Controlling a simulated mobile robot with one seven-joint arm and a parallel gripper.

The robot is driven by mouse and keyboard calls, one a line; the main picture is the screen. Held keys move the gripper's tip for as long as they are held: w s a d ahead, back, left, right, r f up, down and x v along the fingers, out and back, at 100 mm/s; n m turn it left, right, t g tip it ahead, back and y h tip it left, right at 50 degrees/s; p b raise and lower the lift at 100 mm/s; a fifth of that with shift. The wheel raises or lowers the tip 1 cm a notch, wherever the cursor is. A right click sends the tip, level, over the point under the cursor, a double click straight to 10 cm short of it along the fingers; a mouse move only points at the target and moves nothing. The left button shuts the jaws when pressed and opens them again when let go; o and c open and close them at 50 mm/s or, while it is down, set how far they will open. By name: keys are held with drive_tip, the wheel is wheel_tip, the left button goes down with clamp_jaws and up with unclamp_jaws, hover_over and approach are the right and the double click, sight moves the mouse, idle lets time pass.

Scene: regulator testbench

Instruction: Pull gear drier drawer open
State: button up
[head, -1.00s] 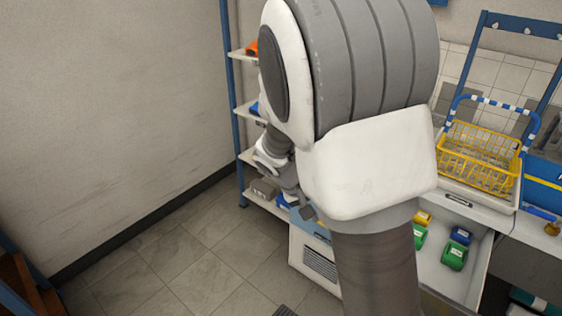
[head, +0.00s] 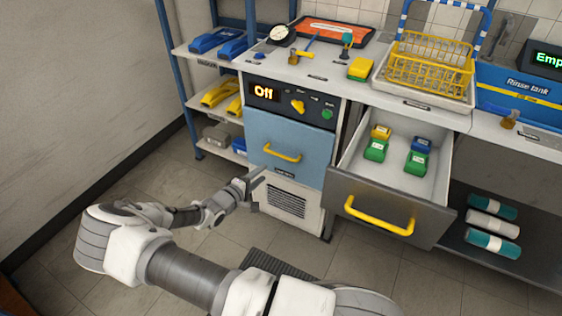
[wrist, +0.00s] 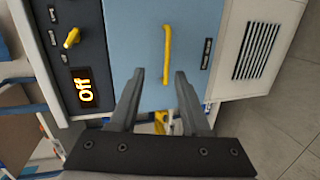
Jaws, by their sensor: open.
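The gear drier is a white cabinet with a dark panel (head: 290,100) reading "Off" and a closed blue drawer front (head: 288,140). The drawer has a yellow handle (head: 282,153), level in the head view. In the wrist view the blue front (wrist: 195,60) is turned sideways, and the yellow handle (wrist: 167,54) lies beyond and between my fingertips. My gripper (head: 258,190) is open and empty, below and left of the handle, apart from it. It also shows in the wrist view (wrist: 160,80), both fingers pointing toward the drawer front.
A grey drawer (head: 378,200) with a yellow handle stands open to the right, holding several green, yellow and blue blocks. A yellow basket (head: 430,65) stands on the counter above.

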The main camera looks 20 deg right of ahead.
sight(281, 155)
drive_tip(key=shift+n+t+y, duration=0.3)
drive_tip(key=shift+n+t, duration=0.4)
drive_tip(key=b+x, duration=0.2)
drive_tip(key=x, duration=0.4)
drive_tip(key=f+b+x, duration=0.1)
drive_tip(key=b+x, duration=0.1)
drive_tip(key=x, duration=0.4)
drive_tip(key=a+f+b+x, duration=0.1)
drive_tip(key=b+x, duration=0.1)
drive_tip(key=x, duration=0.4)
drive_tip(key=shift+w+f+b, duration=0.2)
drive_tip(key=shift+w+b, duration=0.05)
drive_tip(key=shift+b, duration=0.15)
clamp_jaws()
